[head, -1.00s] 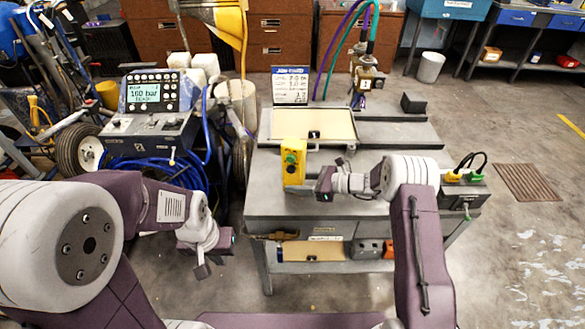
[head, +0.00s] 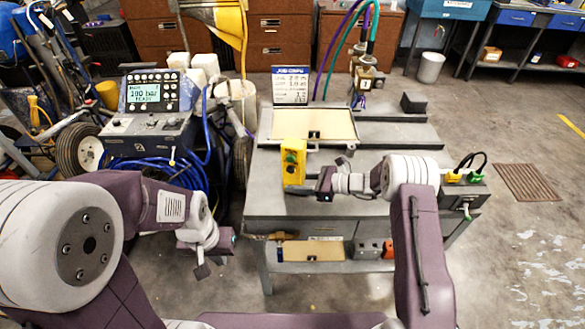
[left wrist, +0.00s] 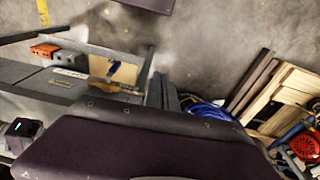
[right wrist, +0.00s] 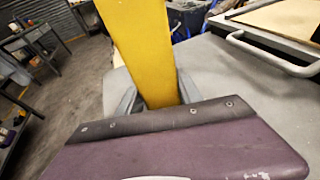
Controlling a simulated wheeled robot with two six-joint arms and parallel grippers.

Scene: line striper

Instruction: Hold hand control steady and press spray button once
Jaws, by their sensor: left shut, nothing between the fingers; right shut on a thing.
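The yellow hand control (head: 293,160) stands upright above the grey workbench in the head view, with a green button (head: 291,157) on its face. My right gripper (head: 312,186) is shut on its lower right side. In the right wrist view the yellow body (right wrist: 150,50) rises between the two fingers. Whether its base touches the bench is unclear. My left gripper (head: 202,270) is shut and empty, hanging low left of the workbench, apart from the control. The left wrist view shows the floor and the bench's lower shelf, not the control.
The grey workbench (head: 370,207) carries a tan board (head: 312,125), a data card (head: 291,86) and hose fittings (head: 365,77). Plugs (head: 465,175) sit at the right edge.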

